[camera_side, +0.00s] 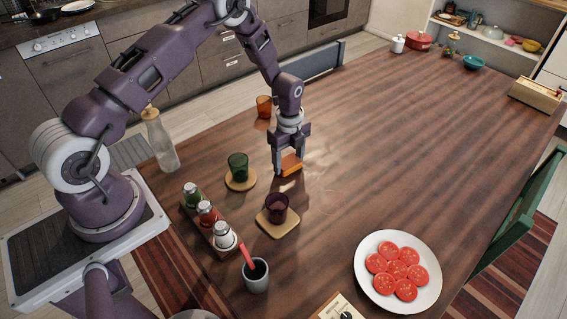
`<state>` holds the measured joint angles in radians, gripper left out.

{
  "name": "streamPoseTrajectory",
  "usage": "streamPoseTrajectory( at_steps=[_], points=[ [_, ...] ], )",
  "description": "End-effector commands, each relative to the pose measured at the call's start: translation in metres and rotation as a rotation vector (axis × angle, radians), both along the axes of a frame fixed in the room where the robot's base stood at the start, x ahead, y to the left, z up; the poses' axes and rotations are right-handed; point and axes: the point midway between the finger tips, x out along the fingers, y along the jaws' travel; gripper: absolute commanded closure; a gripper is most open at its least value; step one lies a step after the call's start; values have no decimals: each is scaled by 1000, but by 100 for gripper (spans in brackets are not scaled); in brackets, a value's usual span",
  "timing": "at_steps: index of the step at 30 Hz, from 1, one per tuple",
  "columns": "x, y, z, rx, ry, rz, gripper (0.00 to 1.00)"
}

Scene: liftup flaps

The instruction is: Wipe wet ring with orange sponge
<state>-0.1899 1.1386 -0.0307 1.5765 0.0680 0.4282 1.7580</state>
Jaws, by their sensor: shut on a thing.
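My gripper (290,161) points down over the middle-left of the wooden table and is shut on the orange sponge (291,166). The sponge is a small orange block between the fingers, low at the table top. I cannot tell for sure whether it touches the wood. A faint ring-like mark (328,202) shows on the table to the right of and nearer than the sponge. It is too faint to make out fully, and the gripper is apart from it.
A green glass (238,166) and a purple glass (277,207) stand on coasters close by; an orange glass (264,106) stands behind. Shakers (207,213), a grey cup (256,275) and a tomato plate (363,283) are nearer. The table's right middle is clear.

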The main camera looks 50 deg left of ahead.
Motion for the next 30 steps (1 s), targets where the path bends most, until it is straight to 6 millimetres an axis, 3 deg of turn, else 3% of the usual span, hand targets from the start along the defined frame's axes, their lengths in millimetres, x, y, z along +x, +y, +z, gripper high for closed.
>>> streamPoseTrajectory(
  at_steps=[14,30],
  points=[
    [44,0,0,0,-3,0,75],
    [-8,0,0,-1,2,-1,75]
  ],
)
